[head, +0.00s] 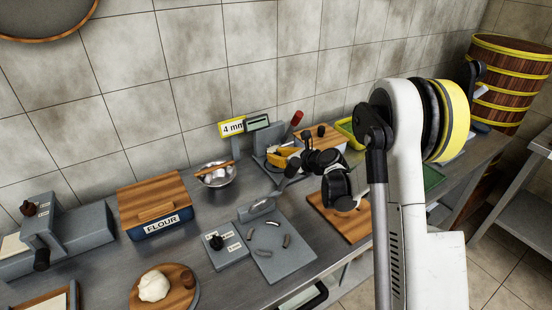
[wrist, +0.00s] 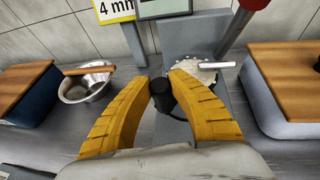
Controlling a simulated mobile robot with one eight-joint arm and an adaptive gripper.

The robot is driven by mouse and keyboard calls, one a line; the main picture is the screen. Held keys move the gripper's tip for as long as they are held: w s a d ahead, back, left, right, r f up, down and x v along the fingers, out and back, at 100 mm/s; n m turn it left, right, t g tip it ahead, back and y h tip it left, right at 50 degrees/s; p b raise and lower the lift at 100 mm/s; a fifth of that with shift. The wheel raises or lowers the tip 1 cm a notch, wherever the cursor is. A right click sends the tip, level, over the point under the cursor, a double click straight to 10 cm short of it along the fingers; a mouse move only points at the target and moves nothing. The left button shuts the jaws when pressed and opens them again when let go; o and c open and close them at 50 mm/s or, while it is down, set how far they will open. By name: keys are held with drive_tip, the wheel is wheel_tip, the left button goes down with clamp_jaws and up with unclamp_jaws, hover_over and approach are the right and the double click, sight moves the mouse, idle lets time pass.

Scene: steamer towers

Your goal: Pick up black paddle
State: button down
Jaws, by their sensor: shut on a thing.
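My gripper (wrist: 159,84) has its two yellow fingers closed around a black, round, stubby piece, which I take to be the black paddle's handle (wrist: 162,90). The rest of the paddle is hidden behind the fingers and the wrist in the wrist view. In the head view, my gripper (head: 285,157) is in front of the grey press at the back of the counter. The arm's dark links cover much of that area, so I cannot tell the paddle's outline or whether it touches the counter.
A grey press with a red handle (head: 297,118) stands just behind my gripper. A metal bowl (head: 216,175) is to its left, beside the flour box (head: 160,219). A grey board (head: 277,252) with several small pieces is nearer. A wooden board (head: 340,222) lies to the right.

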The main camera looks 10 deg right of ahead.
drive_tip(key=s+d, duration=0.2)
drive_tip(key=s, duration=0.3)
drive_tip(key=s+d+p, duration=0.1)
drive_tip(key=s+d, duration=0.2)
drive_tip(key=s, duration=0.2)
drive_tip(key=s+d, duration=0.3)
drive_tip(key=s, duration=0.2)
drive_tip(key=shift+s+d+f+p, duration=0.15)
drive_tip(key=shift+s+d+p, duration=0.1)
drive_tip(key=shift+s+p, duration=0.1)
drive_tip(key=c, duration=1.8)
unclamp_jaws()
clamp_jaws()
